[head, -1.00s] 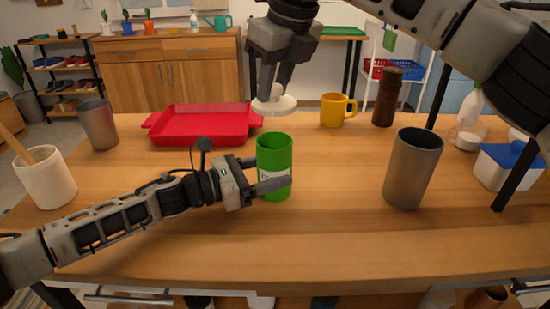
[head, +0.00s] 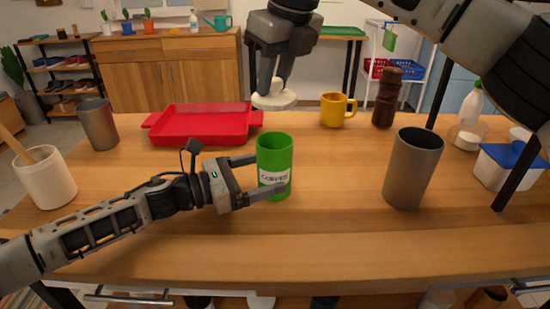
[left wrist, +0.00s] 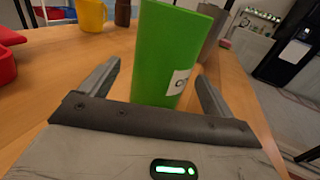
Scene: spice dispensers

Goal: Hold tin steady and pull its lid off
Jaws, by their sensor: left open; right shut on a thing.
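The green tin (head: 275,160) stands upright and open-topped on the wooden table, with a white label facing front. It also shows in the left wrist view (left wrist: 165,55). My left gripper (head: 268,175) is open, its fingers on either side of the tin with gaps visible in the left wrist view (left wrist: 155,85). My right gripper (head: 272,85) is shut on the white lid (head: 274,101) and holds it in the air above the tin, clear of its rim. The tin's inside is mostly hidden.
A red tray (head: 203,125) lies behind the tin at the left. A grey cup (head: 412,170) stands to the right. A yellow mug (head: 337,109) and brown grinder (head: 386,98) stand at the back. The table's front area is clear.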

